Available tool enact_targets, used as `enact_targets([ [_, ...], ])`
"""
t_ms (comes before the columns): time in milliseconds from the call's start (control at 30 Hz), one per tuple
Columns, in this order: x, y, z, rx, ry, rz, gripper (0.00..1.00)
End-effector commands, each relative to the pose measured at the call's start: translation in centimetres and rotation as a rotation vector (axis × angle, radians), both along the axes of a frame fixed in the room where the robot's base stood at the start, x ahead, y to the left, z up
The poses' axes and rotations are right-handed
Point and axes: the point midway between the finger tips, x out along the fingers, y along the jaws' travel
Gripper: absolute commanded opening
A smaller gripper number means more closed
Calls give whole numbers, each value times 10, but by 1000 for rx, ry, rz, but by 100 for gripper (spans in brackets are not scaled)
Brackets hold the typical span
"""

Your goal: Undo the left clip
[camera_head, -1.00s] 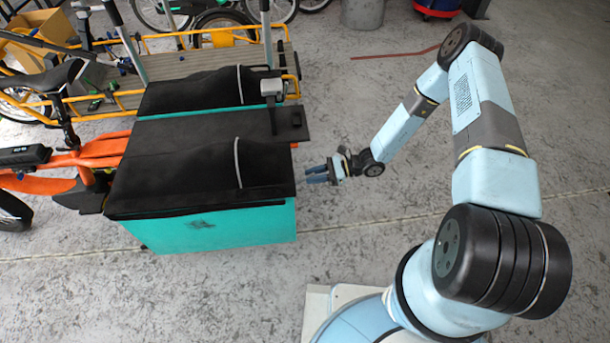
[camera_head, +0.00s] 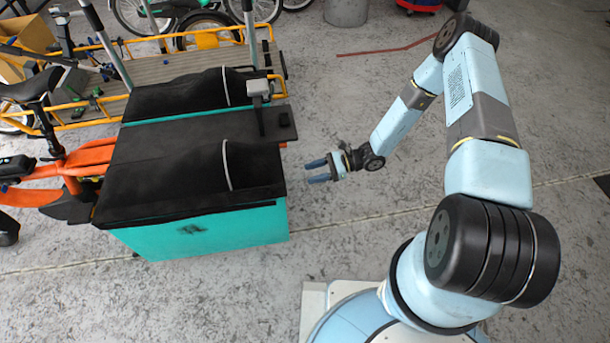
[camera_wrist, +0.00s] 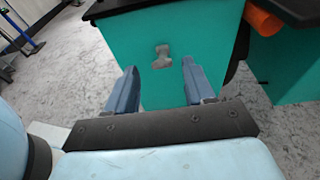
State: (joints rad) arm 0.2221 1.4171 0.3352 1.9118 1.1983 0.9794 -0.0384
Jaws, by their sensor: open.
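A small grey clip (camera_wrist: 161,57) sits on the teal end wall of the near cargo box (camera_wrist: 125,40) in the wrist view. In the head view that end wall faces away to the right and the clip is hidden. My gripper (camera_head: 314,171) is just right of the box's right end, its fingers pointing left at it. In the wrist view my gripper (camera_wrist: 159,68) is open and empty, with one blue finger either side of the clip's line. The fingers appear short of the clip and not touching it.
An orange tube (camera_wrist: 262,20) and a second teal box (camera_wrist: 285,65) stand right of the clip in the wrist view. A black cover (camera_head: 165,175) lies over the boxes. A yellow-framed cargo bike (camera_head: 165,68) stands behind.

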Motion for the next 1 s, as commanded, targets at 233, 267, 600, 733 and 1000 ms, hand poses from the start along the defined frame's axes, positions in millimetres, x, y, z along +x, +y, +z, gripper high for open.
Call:
enact_targets([
  [233, 11, -49, 10, -2, 0, -2, 53],
  [267, 12, -55, 11, -2, 1, -3, 53],
  [600, 20, -95, 19, -2, 3, -3, 53],
  [733, 21, -100, 20, -2, 3, -3, 53],
  [1000, 22, -100, 21, -2, 3, -4, 49],
])
